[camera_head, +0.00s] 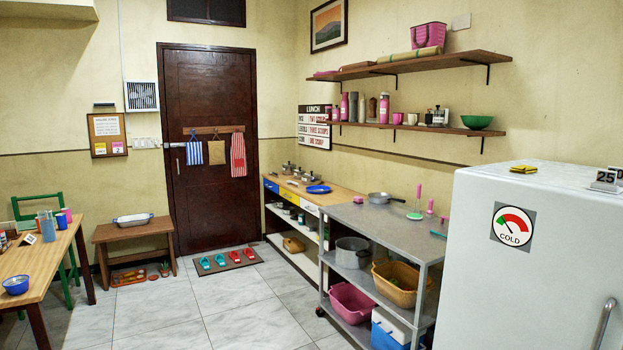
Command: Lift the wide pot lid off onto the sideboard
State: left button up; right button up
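The wooden-topped sideboard (337,196) stands along the right wall, with open shelves below. Small metal pots (288,168) with what look like lids stand at its far end. They are too small to tell which lid is the wide one. A flat blue dish or lid (318,189) lies nearer on the same top. A grey pan (380,198) sits on the metal trolley, and a large grey pot (352,252) stands on the trolley's middle shelf. Neither of my grippers is in view.
The metal trolley (400,232) adjoins the sideboard's near end, and a white fridge (540,260) stands at the right front. A wooden table (40,262) is at the left. The tiled floor between is clear; slippers lie on a mat (226,262) by the door.

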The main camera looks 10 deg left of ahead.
aim_at(310, 177)
jog(key=i+j+u, duration=0.4)
jog(key=i, duration=0.65)
jog(key=i+u, duration=0.4)
jog(key=i, duration=3.05)
jog(key=i+z, duration=0.15)
jog(key=i, duration=0.35)
jog(key=i+j+z, duration=0.15)
jog(key=i, duration=0.4)
jog(key=i+j+z, duration=0.1)
jog(key=i, duration=0.4)
